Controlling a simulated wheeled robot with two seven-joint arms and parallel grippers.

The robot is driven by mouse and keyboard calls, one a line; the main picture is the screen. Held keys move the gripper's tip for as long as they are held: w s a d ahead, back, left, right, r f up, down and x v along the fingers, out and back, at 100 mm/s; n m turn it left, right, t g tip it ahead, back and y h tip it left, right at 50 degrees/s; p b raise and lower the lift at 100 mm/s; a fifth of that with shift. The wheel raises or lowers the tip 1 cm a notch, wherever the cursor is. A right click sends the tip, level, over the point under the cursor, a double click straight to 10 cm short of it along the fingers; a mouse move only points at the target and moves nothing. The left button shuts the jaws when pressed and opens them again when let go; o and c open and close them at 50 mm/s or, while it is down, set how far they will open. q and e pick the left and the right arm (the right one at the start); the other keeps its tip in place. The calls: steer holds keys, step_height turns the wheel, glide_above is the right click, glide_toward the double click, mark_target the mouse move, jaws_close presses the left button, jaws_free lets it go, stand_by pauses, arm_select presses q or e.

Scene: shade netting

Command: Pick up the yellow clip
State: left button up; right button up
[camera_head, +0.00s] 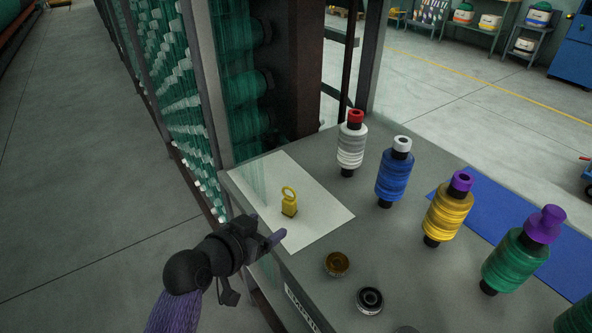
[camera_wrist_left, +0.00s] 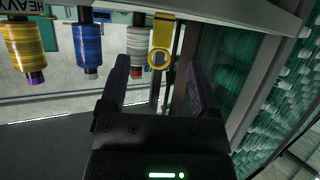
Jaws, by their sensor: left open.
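The yellow clip (camera_head: 289,209) stands on a white sheet (camera_head: 321,215) at the left part of the grey table, with its ring at the top. In the left wrist view, which is upside down, the clip (camera_wrist_left: 162,38) shows beyond and between the finger tips, ring towards them. My left gripper (camera_head: 264,233) is at the table's near left edge, short of the clip and apart from it. Its fingers (camera_wrist_left: 158,65) are open with nothing between them. My right gripper is in neither view.
White (camera_head: 351,147), blue (camera_head: 394,178), yellow (camera_head: 446,213) and green (camera_head: 514,261) thread spools stand right of the clip. A brown disc (camera_head: 337,264) and a black disc (camera_head: 369,300) lie nearer. A netting machine (camera_head: 165,75) rises at the left. A blue mat (camera_head: 482,213) lies behind.

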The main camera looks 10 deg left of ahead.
mark_target(286, 210)
arm_select(q)
steer(key=shift+w+d+r, duration=0.1)
steer(key=shift+w+r, duration=0.05)
steer(key=shift+w, duration=0.55)
steer(key=b+x, duration=0.6)
steer(key=x, duration=0.2)
steer(key=shift+w+f, duration=0.2)
steer(key=shift+f, duration=0.05)
steer(key=shift+w, duration=0.2)
steer(key=shift+r, duration=0.2)
steer(key=c, duration=0.7)
jaws_close()
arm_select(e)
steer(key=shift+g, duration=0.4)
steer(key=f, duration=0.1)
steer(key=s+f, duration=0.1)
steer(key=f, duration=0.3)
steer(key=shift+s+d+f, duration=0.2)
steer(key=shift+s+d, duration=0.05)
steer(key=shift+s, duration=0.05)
